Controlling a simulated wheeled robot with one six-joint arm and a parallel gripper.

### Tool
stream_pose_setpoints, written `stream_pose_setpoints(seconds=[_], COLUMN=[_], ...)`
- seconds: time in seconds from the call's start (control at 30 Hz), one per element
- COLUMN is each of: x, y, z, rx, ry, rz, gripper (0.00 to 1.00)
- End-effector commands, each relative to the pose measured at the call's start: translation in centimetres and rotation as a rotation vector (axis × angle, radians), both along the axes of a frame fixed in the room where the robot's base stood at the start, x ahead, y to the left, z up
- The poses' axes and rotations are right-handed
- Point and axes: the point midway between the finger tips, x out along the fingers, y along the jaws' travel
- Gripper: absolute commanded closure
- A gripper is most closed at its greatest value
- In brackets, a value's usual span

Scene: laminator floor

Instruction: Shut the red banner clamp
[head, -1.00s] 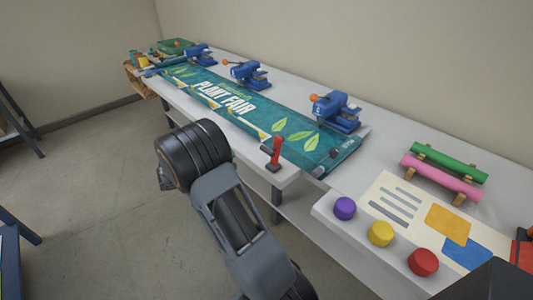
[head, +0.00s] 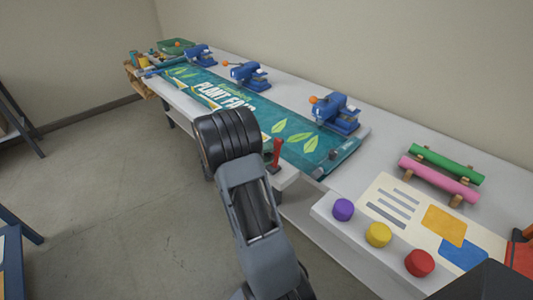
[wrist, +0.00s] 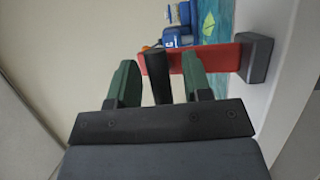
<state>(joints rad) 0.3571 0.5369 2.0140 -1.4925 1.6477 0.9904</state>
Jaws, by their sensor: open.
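The red banner clamp (head: 277,154) stands upright at the front edge of the white table, its lower part close to my arm in the head view. In the wrist view its red lever (wrist: 220,58) runs sideways from a dark grey base (wrist: 257,58). A dark handle (wrist: 157,76) sticks out from the lever toward me. My gripper (wrist: 159,78) is open, with one green finger on each side of the handle and visible gaps to it. In the head view my gripper is hidden behind my wrist. The teal banner (head: 290,132) lies flat along the table.
Several blue clamps with orange knobs, one at the near end (head: 336,114), line the banner's back edge. Pink (head: 438,181) and green (head: 446,163) rolls rest at right. Purple, yellow and red knobs (head: 419,263) sit on the near panel. Floor (head: 110,200) at left is clear.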

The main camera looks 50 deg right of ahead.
Motion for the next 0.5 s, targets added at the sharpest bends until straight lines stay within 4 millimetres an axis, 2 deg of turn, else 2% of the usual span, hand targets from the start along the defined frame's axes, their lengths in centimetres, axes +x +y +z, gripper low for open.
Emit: stream_pose_setpoints(seconds=[0.2, 0.5], x=[-0.01, 0.00], y=[-0.02, 0.00], z=[-0.01, -0.01], rx=[0.000, 0.000], ry=[0.000, 0.000], rz=[0.000, 0.000], gripper=[0.55, 0.83])
